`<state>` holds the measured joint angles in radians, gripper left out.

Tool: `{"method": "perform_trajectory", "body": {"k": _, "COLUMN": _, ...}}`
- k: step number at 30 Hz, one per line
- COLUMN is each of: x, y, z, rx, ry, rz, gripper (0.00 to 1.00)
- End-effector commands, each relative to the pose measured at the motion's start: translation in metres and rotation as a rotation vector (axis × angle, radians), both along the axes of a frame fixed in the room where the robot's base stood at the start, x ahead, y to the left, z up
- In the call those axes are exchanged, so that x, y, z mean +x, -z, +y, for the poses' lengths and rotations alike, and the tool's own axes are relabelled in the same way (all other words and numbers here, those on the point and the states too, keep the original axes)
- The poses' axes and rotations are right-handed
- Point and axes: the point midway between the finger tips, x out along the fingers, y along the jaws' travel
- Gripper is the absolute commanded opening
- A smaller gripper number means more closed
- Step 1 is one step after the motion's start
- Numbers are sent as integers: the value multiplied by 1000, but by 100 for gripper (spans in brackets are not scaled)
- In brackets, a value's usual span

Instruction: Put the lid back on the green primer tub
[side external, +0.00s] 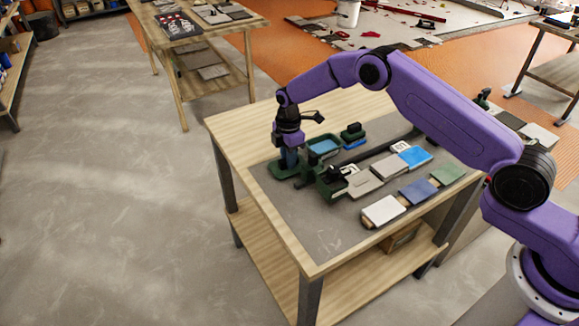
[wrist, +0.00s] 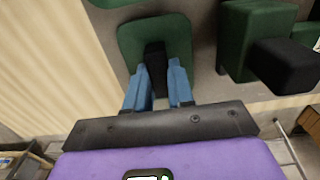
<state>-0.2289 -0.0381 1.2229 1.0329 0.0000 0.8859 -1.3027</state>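My gripper (wrist: 158,72) points down, its two blue fingers close on either side of the black upright handle (wrist: 155,58) of a flat green plate that looks like the lid (wrist: 128,40). In the side view this green plate (side external: 281,171) lies at or just above the grey mat, below my gripper (side external: 289,162). The fingers look flush with the handle's sides. A green open-topped tub with light blue inside (side external: 323,146) stands just right of my gripper and seems to be the primer tub. Its edge shows at the top of the wrist view.
A green block-like item with a black part (side external: 331,183) stands close in front right of my gripper; another (side external: 352,133) is behind the tub. Grey, white, blue and green tiles (side external: 384,209) fill the right. The mat's front (side external: 320,240) is clear.

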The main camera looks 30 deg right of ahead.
Motion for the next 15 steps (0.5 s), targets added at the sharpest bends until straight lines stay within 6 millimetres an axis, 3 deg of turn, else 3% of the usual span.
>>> {"method": "perform_trajectory", "body": {"k": 15, "x": 1, "y": -8, "z": 0, "rx": 1, "ry": 0, "rz": -2, "gripper": 3}}
